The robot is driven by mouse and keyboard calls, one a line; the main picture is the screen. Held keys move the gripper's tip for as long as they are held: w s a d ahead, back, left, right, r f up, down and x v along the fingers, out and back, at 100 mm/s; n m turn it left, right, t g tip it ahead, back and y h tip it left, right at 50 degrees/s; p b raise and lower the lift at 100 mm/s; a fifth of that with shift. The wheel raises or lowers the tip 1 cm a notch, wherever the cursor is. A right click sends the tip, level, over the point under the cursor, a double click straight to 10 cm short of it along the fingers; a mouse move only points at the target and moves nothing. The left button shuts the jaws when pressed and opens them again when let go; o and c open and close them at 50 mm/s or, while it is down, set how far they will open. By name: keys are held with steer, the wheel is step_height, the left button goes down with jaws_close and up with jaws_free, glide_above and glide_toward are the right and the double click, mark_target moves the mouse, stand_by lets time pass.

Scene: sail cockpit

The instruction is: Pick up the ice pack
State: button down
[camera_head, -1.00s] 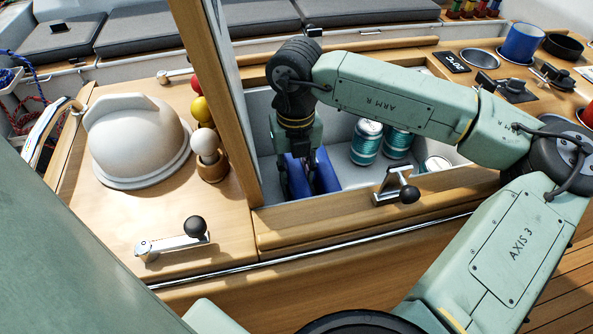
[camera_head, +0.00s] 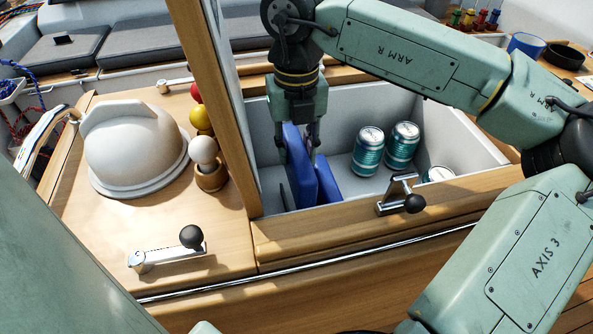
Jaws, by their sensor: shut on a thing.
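Two blue slabs that look like ice packs stand on edge at the left end of the white-lined cool box (camera_head: 347,122). My gripper (camera_head: 300,146) points down into the box and is shut on the left ice pack (camera_head: 299,168), which sits higher than its neighbour. The other ice pack (camera_head: 327,183) is just to the right, close beside the held one. I cannot tell whether the two touch. The lower end of the held pack is partly hidden by the box's front wall.
Teal cans (camera_head: 368,152) stand to the right in the box. The raised wooden lid (camera_head: 216,107) rises close on the left. A black-knobbed latch (camera_head: 401,197) sits on the front rim. A white domed cover (camera_head: 134,150) and colored balls on a stand (camera_head: 210,172) are further left.

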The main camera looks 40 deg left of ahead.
step_height(320, 180, up, 19)
steer(key=shift+b, duration=0.4)
steer(key=shift+w+d, duration=0.1)
steer(key=shift+d, duration=0.05)
